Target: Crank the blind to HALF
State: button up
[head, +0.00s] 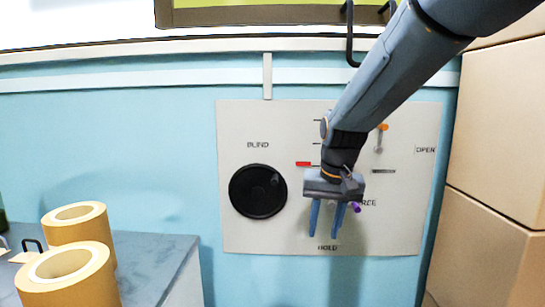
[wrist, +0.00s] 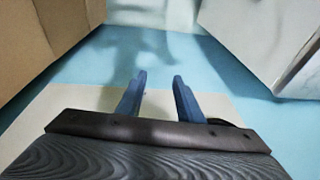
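A pale panel (head: 235,125) on the blue wall carries a black round disc (head: 257,191) under the word BLIND. A red marker (head: 303,164) sits right of the disc beside a column of short tick marks, partly hidden by my arm. My gripper (head: 325,230) is in front of the panel, right of the disc, fingers pointing down, above the word HOLD. In the wrist view my gripper (wrist: 160,77) has its two blue fingers apart with nothing between them. A purple piece (head: 356,207) shows beside the right finger, near a partly covered word ending in REE; contact cannot be told.
An orange-tipped lever (head: 381,134) is on the panel's upper right, near the word OPEN. Cardboard boxes (head: 503,125) stand at the right. Two brown paper rolls (head: 78,275) stand on a grey counter (head: 150,262) at the lower left. A window frame crosses the top.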

jog(key=t+y+p, duration=0.1)
jog(key=t+p, duration=0.1)
jog(key=p, duration=0.2)
send_near(275, 177)
jog(key=shift+p+x, duration=1)
jog(key=shift+x, duration=2.9)
jog(key=shift+s, duration=0.1)
grip_shut()
